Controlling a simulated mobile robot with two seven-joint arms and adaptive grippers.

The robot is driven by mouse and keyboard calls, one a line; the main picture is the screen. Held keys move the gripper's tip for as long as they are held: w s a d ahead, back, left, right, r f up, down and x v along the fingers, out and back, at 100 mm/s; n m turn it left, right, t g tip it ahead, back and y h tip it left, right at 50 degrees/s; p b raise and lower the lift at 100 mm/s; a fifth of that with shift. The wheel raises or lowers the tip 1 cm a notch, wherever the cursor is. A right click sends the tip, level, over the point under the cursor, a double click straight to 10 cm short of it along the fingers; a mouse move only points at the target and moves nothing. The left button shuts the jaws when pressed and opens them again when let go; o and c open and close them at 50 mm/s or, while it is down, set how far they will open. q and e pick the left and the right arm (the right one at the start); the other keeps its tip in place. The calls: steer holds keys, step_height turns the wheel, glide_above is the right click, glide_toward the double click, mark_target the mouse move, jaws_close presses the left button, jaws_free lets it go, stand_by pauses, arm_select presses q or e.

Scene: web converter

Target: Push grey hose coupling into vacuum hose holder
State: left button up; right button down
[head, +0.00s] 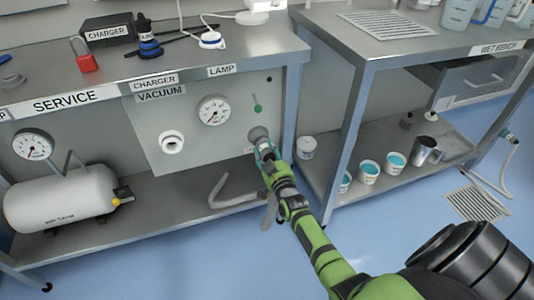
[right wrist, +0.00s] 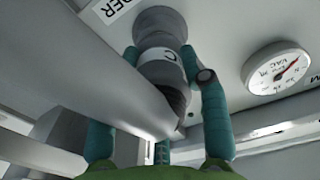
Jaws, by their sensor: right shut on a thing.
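My right gripper (head: 264,153) reaches the front panel of the service bench. In the right wrist view its teal fingers (right wrist: 170,95) are shut around the grey hose coupling (right wrist: 160,70), which bears a white label with a letter C. The coupling's front end lines up with the grey round holder (right wrist: 158,20) on the panel and appears to meet it; I cannot tell how deep it sits. The holder also shows in the head view (head: 258,133), just beyond my fingertips. The grey hose (head: 232,190) hangs below and left of my gripper. My left gripper is not in view.
A bench leg (head: 292,110) stands close to the right of my gripper. A compressor tank (head: 62,197) sits on the lower shelf.

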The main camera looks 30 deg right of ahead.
steer(key=shift+w+d+b, duration=0.1)
steer(key=shift+w+b, duration=0.25)
steer(key=shift+w, duration=0.3)
steer(key=shift+w+d, duration=0.1)
steer(key=shift+w, duration=0.1)
steer(key=c, duration=0.6)
jaws_free()
steer(key=shift+o, duration=0.2)
steer(key=shift+s+a+f, duration=0.1)
steer(key=shift+s+a, duration=0.1)
steer(key=shift+s, duration=0.4)
steer(key=v, duration=0.6)
steer(key=shift+s, duration=0.4)
